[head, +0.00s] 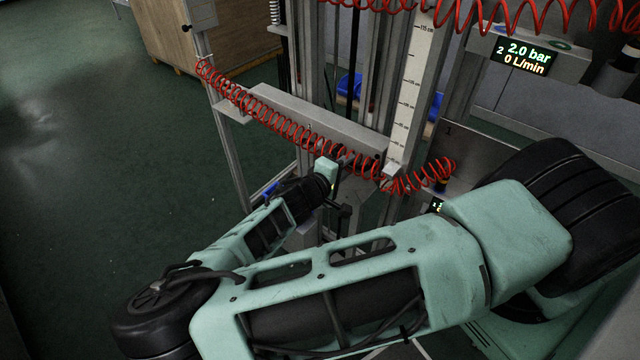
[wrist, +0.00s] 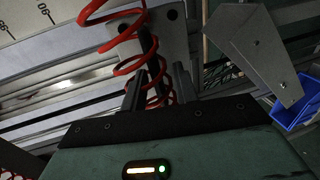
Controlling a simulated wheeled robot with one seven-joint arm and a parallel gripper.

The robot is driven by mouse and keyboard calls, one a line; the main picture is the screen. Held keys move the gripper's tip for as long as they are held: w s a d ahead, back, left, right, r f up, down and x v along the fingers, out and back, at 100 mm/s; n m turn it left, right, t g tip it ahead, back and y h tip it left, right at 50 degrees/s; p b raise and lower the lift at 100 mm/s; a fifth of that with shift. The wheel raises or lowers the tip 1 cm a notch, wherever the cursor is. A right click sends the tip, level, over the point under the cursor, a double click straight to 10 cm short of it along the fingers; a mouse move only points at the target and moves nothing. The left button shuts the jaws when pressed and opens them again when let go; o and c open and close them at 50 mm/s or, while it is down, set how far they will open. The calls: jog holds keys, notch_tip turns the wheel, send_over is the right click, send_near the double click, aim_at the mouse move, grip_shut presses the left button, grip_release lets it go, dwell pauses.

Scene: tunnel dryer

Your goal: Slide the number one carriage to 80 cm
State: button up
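The carriage (head: 320,122), a grey horizontal beam, spans the vertical rails in the head view, with its right end near the bottom of the white centimetre scale (head: 408,100). I cannot read a number on the carriage itself. My gripper (head: 337,168) is at the front of the beam, partly hidden by my wrist. In the wrist view my gripper (wrist: 158,90) has its two dark fingers apart, close to a grey block (wrist: 160,35) on the beam. A dark upright piece (wrist: 152,62) shows between them; I cannot tell whether they touch it. Part of the scale (wrist: 30,18) shows upper left.
A red coiled hose (head: 275,120) hangs along the beam and crosses in front of my fingers in the wrist view (wrist: 125,68). A display (head: 524,55) reads 2.0 bar, 0 L/min. A wooden crate (head: 160,35) stands behind. The green floor at left is clear.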

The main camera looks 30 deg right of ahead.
jog(key=b+v, duration=0.2)
jog(key=v, duration=1.3)
jog(key=shift+a, duration=0.15)
jog(key=shift+s+f, duration=0.1)
jog(key=shift+f, duration=0.05)
jog(key=s+a+g+y, duration=0.4)
jog(key=s+g+y, duration=0.4)
jog(key=s, duration=0.4)
jog(key=s+a+r+n+t+y, duration=0.1)
jog(key=s+a+r+y, duration=0.1)
jog(key=r, duration=0.7)
jog(key=s+a+r+n+t+y, duration=0.1)
jog(key=s+a+r+n+y, duration=0.1)
jog(key=r+y, duration=0.3)
notch_tip(320, 180, up, 4)
jog(key=shift+s+a+r+n+t+p, duration=0.1)
jog(key=shift+s+a+n+t+p, duration=0.2)
jog(key=shift+s, duration=0.6)
